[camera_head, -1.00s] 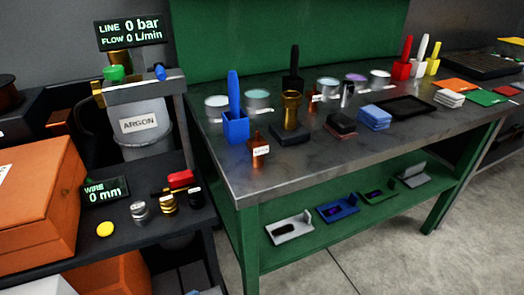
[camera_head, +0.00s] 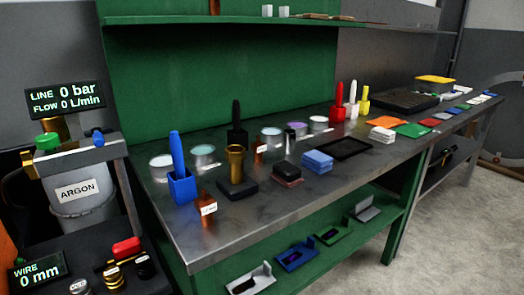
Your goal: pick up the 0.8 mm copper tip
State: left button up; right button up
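A copper tip with a small white label (camera_head: 207,206) stands near the front left edge of the steel bench top (camera_head: 225,222). The label is too small to read. A second small copper piece with a white label (camera_head: 259,147) stands further back, beside the black holder; its label is also unreadable. I cannot tell which one is the 0.8 mm tip. Neither of my grippers is in view.
A blue holder (camera_head: 182,188) stands just behind the front copper tip. A brass cup on a dark base (camera_head: 236,165) is to its right.

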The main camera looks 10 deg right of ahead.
aim_at(258, 146)
jog(key=l+u, duration=0.2)
jog(key=u, duration=0.75)
jog(key=l+u, duration=0.45)
jog(key=k+l+u, duration=0.15)
jog(key=l+u, duration=0.25)
jog(key=k+l+u, duration=0.1)
jog(key=l, duration=0.3)
jog(key=k+l, duration=0.15)
jog(key=l, duration=0.2)
jog(key=k+l+u, duration=0.15)
jog(key=l, duration=0.2)
